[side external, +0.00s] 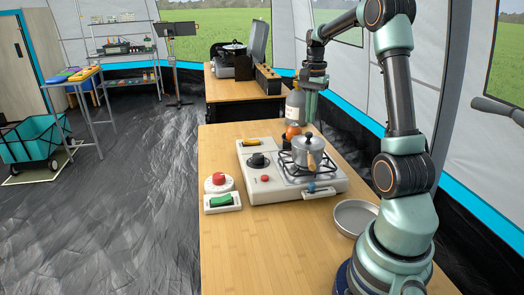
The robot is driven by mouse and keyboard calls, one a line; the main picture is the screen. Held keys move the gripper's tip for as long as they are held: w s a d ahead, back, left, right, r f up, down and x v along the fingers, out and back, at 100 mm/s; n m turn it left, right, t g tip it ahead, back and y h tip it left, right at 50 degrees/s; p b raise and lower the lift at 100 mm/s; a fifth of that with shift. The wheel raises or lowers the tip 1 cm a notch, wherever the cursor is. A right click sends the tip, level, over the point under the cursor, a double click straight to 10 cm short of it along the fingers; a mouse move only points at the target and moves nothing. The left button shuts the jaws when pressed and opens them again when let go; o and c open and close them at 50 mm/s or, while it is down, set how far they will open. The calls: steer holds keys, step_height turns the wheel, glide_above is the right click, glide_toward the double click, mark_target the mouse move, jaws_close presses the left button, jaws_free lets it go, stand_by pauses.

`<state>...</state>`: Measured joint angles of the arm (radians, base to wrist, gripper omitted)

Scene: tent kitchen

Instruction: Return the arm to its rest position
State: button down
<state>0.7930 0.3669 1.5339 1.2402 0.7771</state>
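My arm stands at the right front of the wooden table and arches up and over to the left. My gripper (308,103) hangs pointing down above the far right part of the table, close to a grey bottle (295,107) with a label. Whether it touches the bottle, and whether its fingers are apart or together, I cannot tell at this size. Nothing clearly shows as held in it.
A white stove (270,190) with a moka pot (308,152) on its burner stands mid-table. A red button (218,180), a green switch (222,200) and a round metal pan (354,216) are nearby. An orange item (293,132) sits behind the pot. The table's front left (250,260) is clear.

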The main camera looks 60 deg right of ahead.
mark_target(309, 133)
steer(key=shift+f, duration=1.25)
steer(key=shift+f, duration=0.35)
steer(key=shift+f, duration=0.15)
step_height(309, 133, up, 7)
stand_by(1.1)
